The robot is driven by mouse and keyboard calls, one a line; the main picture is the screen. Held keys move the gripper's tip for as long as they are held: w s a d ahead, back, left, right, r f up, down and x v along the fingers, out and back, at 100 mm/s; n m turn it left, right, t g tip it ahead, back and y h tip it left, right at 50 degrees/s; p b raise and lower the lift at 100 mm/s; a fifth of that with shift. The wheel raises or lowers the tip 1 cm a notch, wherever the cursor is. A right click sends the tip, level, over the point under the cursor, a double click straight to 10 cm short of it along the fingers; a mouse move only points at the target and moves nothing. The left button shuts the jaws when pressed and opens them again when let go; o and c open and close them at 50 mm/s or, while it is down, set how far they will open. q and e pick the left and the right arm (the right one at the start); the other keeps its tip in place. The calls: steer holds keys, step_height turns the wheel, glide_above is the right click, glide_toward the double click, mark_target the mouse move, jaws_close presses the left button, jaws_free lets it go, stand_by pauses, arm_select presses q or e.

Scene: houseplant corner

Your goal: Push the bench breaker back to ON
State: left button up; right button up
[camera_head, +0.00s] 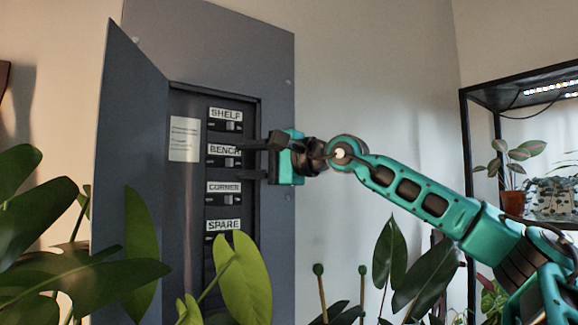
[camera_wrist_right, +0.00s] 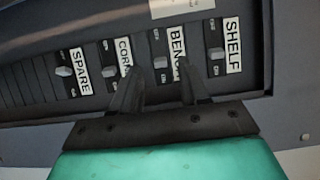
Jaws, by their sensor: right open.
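The bench breaker (camera_head: 222,161) sits second from the top in the open grey panel, beside its BENCH label. In the right wrist view the bench breaker (camera_wrist_right: 159,50) lies just beyond and between my fingertips; its ON/OFF marks are too small to read. My right gripper (camera_head: 242,160) is open and empty, reaching in from the right with its fingers pointing at the BENCH row. In the right wrist view my right gripper (camera_wrist_right: 160,72) has both fingers spread near the BENCH row. I cannot tell whether a finger touches the panel. My left gripper is not in view.
The shelf breaker (camera_head: 224,126) is above, the corner breaker (camera_head: 222,200) and spare breaker (camera_head: 222,238) below. The panel door (camera_head: 130,140) stands open at left. Large leaves (camera_head: 246,285) cover the panel's lower part. A black-framed plant shelf (camera_head: 467,150) stands at right.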

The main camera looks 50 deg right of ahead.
steer(key=s+d+b, duration=0.1)
steer(key=s+b, duration=0.3)
steer(key=s, duration=0.5)
steer(key=shift+s+d+b, duration=0.25)
steer(key=shift+s+b, duration=0.05)
steer(key=shift+b, duration=0.05)
